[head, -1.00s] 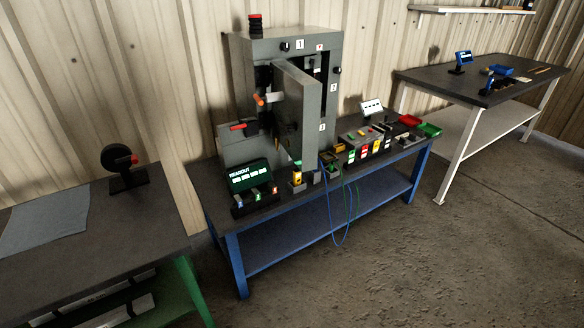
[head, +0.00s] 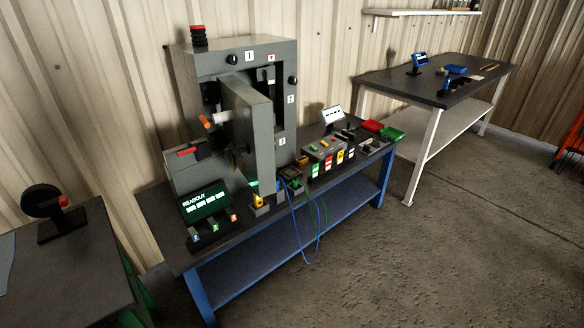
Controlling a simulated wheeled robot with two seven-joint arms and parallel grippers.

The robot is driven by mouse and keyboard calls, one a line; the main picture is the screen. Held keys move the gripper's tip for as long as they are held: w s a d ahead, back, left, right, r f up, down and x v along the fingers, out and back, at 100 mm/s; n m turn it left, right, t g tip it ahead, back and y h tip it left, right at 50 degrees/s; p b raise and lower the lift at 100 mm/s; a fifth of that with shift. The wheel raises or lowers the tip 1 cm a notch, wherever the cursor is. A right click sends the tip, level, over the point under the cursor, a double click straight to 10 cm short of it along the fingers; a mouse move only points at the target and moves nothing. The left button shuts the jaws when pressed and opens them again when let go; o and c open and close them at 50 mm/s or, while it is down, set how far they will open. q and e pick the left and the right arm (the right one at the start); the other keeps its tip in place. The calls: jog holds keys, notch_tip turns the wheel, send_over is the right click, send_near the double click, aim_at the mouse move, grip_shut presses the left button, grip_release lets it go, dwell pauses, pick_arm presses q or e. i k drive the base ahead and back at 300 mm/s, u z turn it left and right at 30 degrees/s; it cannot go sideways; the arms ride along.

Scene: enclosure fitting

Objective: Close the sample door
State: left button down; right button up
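A grey enclosure (head: 181,84) stands on the blue-legged bench, with labels 1, 2 and 3 on its front frame. Its grey door (head: 256,125) stands open, swung out towards me. An orange-tipped handle (head: 206,122) sticks out on the left side of the door. The dark inside of the enclosure shows to the right of the door; most of it is hidden behind the door. I cannot tell which part the task calls the sample door, but this is the only open door I see. Neither of my grippers is in view.
The blue bench (head: 163,226) also holds a readout box (head: 204,204), a button panel (head: 325,150), and red and green trays (head: 392,134). Blue and green cables hang over its front. Another bench (head: 75,268) stands left, a white-legged table (head: 385,86) right. The floor in front is clear.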

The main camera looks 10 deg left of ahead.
aim_at(246, 114)
jog(key=z, duration=0.05)
jog(key=i, duration=0.95)
jog(key=u, duration=0.75)
